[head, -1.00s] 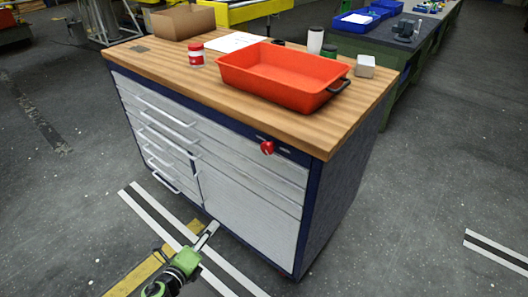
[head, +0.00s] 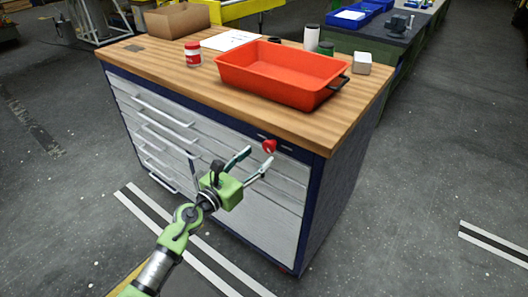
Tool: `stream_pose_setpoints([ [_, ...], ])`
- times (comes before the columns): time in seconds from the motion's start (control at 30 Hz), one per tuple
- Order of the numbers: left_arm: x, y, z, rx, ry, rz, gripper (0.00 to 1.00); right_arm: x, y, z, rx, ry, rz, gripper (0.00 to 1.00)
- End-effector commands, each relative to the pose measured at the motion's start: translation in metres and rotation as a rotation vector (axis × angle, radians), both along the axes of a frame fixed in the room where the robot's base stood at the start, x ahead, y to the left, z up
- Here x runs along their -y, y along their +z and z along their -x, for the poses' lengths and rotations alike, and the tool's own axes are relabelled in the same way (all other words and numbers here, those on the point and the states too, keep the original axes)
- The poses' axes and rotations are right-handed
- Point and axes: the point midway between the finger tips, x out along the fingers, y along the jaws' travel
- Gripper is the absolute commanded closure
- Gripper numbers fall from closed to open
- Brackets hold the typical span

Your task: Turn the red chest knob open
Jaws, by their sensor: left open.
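The red knob (head: 268,146) is on the dark blue upper front edge of the tool chest (head: 270,213), toward its right side. My left gripper (head: 258,160) reaches up from the lower left in front of the chest. Its two fingers are spread apart and empty, and their tips are just short of the knob, slightly left of it and below it in the picture. Whether a finger touches the knob cannot be told. The chest's drawers look shut. My right gripper is not in view.
On the wooden top (head: 150,63) stand a red tray (head: 280,73), a red and white jar (head: 193,54), a cardboard box (head: 177,20), a white sheet (head: 231,40), a white cylinder (head: 311,38) and a small grey box (head: 362,63). The floor right of the chest is clear.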

Motion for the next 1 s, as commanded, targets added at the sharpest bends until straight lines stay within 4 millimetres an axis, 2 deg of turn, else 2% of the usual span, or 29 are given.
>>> stream_pose_setpoints([
  [0.1, 0.013, 0.000, -0.017, 0.000, 0.000, 0.002, 0.53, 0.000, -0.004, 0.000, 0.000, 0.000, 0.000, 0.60],
  [0.23, 0.021, -0.001, -0.029, 0.000, 0.001, 0.002, 0.53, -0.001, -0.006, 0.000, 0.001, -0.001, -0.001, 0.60],
  [0.63, 0.025, -0.001, -0.035, -0.002, 0.000, 0.001, 0.53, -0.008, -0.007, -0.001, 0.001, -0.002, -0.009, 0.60],
  [0.67, 0.025, -0.001, -0.035, -0.002, 0.000, 0.001, 0.58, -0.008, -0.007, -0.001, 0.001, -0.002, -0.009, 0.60],
  [0.8, 0.025, -0.001, -0.035, -0.002, 0.001, 0.001, 0.92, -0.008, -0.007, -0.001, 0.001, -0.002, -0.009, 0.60],
  [1.0, 0.025, 0.000, -0.034, -0.004, 0.001, 0.004, 0.92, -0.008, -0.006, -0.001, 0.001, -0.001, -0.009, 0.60],
])
